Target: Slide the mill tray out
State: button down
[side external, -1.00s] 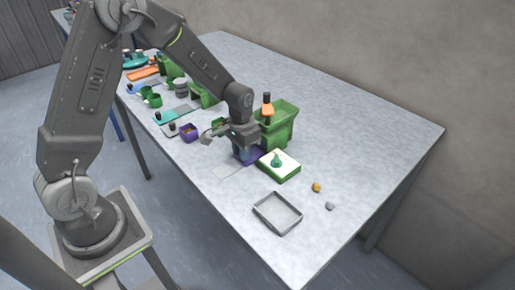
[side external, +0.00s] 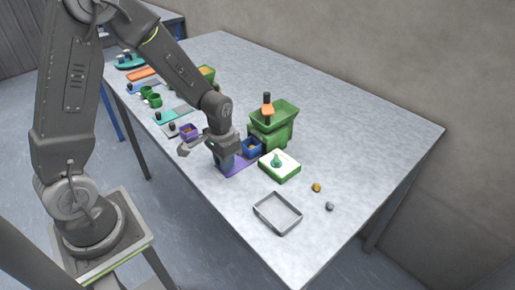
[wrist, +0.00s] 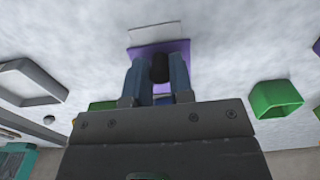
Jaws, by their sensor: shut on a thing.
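The mill (side external: 278,135) is green with a wide hopper and an orange, black-topped part standing up from it. A flat purple tray (side external: 237,168) lies on the table in front of the mill; it also shows in the wrist view (wrist: 180,47). A blue cup (side external: 252,148) with brownish contents stands between my gripper and the mill; whether it rests on the tray is hidden. My gripper (side external: 226,163) points down over the tray. In the wrist view my gripper (wrist: 158,76) is shut on the tray's upright black knob (wrist: 158,68).
A pale rectangle (wrist: 155,33) marks the table beyond the tray. A white-topped green block (side external: 281,170), a grey open tray (side external: 278,214) and two small lumps lie to the right.

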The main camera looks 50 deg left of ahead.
jog(key=shift+s, duration=1.95)
jog(key=c, duration=1.1)
grip_release()
jog(key=shift+r, duration=3.8)
jog(key=shift+r, duration=0.1)
notch_tip(320, 180, up, 8)
jog(key=t, duration=0.2)
send_over(213, 177)
jog(key=s+d, duration=0.3)
jog(key=s+r+t, duration=0.1)
jog(key=s+r, duration=0.1)
jog(key=s+d+r+t, duration=0.1)
jog(key=s+r, duration=0.1)
jog(key=s+d+r+t, duration=0.1)
jog(key=s+r, duration=0.1)
jog(key=shift+s+d+r+t, duration=0.25)
jog(key=shift+s+r+t, duration=0.05)
jog(key=shift+s, duration=0.05)
